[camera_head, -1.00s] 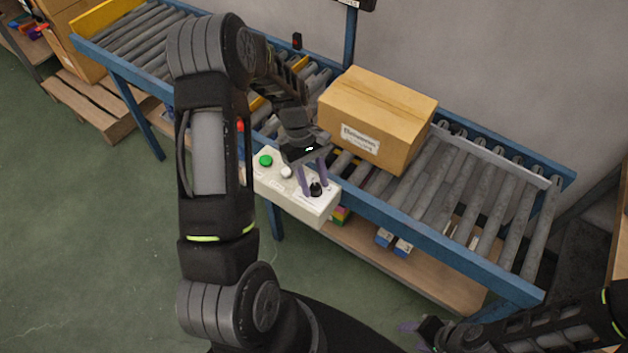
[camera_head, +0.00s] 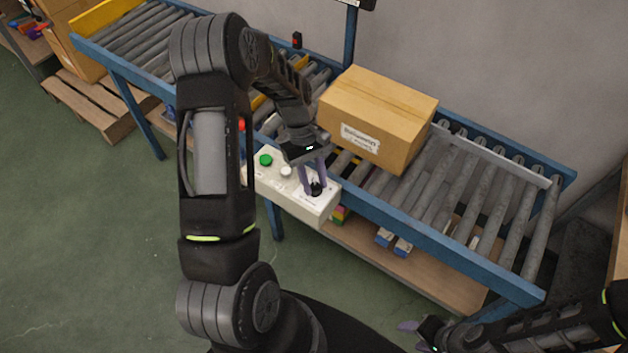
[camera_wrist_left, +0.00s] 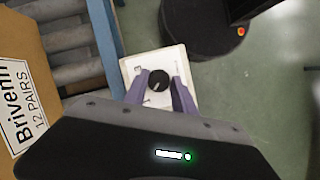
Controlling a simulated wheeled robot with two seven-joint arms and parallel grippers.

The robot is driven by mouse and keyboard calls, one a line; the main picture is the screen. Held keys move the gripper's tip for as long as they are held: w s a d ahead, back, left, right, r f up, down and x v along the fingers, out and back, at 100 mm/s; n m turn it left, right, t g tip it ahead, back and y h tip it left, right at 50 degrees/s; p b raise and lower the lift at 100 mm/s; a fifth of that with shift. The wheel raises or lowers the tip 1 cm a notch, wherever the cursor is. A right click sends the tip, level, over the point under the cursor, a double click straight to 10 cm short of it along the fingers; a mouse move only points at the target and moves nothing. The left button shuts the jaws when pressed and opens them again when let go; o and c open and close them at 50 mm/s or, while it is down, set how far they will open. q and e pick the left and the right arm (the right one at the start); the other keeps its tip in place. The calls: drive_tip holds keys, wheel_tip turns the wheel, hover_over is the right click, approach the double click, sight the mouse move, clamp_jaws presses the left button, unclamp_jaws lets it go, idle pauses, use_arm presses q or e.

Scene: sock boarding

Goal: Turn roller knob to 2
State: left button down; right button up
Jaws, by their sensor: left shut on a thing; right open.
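The roller knob (camera_head: 317,188) is a black round knob on the right end of a pale control box (camera_head: 297,197) fixed to the conveyor's front side. My left gripper (camera_head: 314,185) comes down from above with its purple fingers on either side of the knob, shut on it. In the left wrist view the knob (camera_wrist_left: 158,80) sits between the two purple fingers, with a light pointer line on its face. The dial marks are too small to read. My right gripper (camera_head: 420,334) is open and empty at the bottom edge, partly cut off.
A green button (camera_head: 266,160) and a white button (camera_head: 286,172) sit on the same box, left of the knob. A cardboard box (camera_head: 378,118) stands on the conveyor rollers behind it. The rollers on the right (camera_head: 470,200) are bare.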

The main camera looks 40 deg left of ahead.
use_arm(q)
drive_tip(key=m+g+y+b, duration=0.1)
drive_tip(key=m, duration=0.3)
drive_tip(key=shift+w+d+b, duration=0.1)
drive_tip(key=shift+w+b, duration=0.05)
drive_tip(key=shift+b, duration=0.15)
drive_tip(key=shift+m+g+y+b, duration=0.5)
drive_tip(key=shift+m+y, duration=0.2)
drive_tip(key=shift+m, duration=1.3)
drive_tip(key=c, duration=1)
unclamp_jaws()
drive_tip(key=shift+c, duration=0.2)
drive_tip(key=b+v, duration=0.1)
drive_tip(key=v, duration=0.7)
